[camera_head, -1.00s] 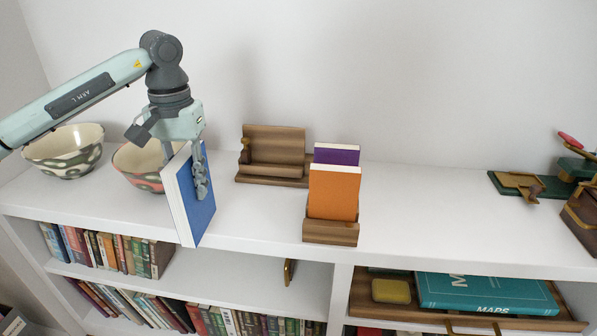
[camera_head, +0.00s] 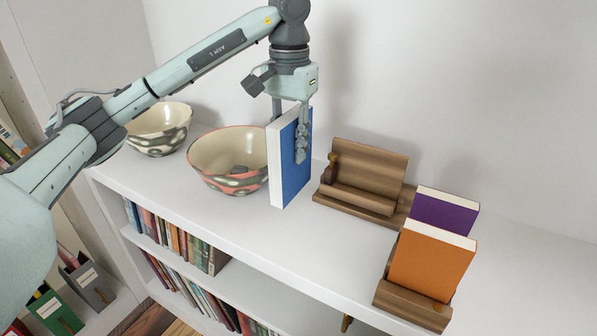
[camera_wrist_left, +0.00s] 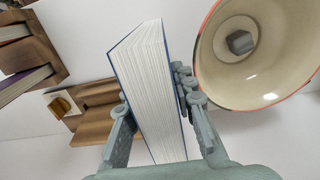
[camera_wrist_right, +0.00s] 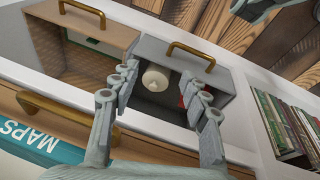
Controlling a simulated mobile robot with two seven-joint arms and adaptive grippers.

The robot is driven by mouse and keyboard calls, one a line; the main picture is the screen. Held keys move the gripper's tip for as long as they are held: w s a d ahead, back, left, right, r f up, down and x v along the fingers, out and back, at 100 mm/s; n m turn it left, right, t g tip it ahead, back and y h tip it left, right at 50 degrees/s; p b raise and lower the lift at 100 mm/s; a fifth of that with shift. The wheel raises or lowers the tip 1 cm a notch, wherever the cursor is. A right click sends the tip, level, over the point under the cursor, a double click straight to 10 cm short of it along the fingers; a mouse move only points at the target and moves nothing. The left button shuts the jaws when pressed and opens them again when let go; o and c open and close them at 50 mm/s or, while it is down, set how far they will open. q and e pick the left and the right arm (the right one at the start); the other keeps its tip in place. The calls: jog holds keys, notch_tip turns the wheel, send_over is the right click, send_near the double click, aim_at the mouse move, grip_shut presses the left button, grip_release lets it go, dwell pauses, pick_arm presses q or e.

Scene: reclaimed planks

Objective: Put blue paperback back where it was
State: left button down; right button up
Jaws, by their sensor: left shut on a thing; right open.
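The blue paperback (camera_head: 294,160) is held upright by my left gripper (camera_head: 302,150), over the shelf top between the red-rimmed bowl and a wooden book holder. In the left wrist view the fingers grip both covers, with the white page edges (camera_wrist_left: 152,85) facing the camera. An orange book (camera_head: 431,262) and a purple book (camera_head: 444,213) stand in a wooden holder (camera_head: 408,303) at the right. Another wooden holder (camera_head: 368,174) behind holds no book that I can see. My right gripper (camera_wrist_right: 165,98) is open and empty in its wrist view, above drawers and a shelf.
A patterned bowl (camera_head: 160,130) stands farther left. Rows of books fill the lower shelves. The shelf top in front of the empty holder is clear.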

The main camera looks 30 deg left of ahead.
aim_at(291, 166)
pick_arm(q)
jog(key=shift+w+f, duration=0.1)
jog(key=shift+f, duration=2.15)
jog(key=shift+f, duration=0.1)
jog(key=c, duration=1.3)
grip_release()
jog(key=shift+o, duration=0.2)
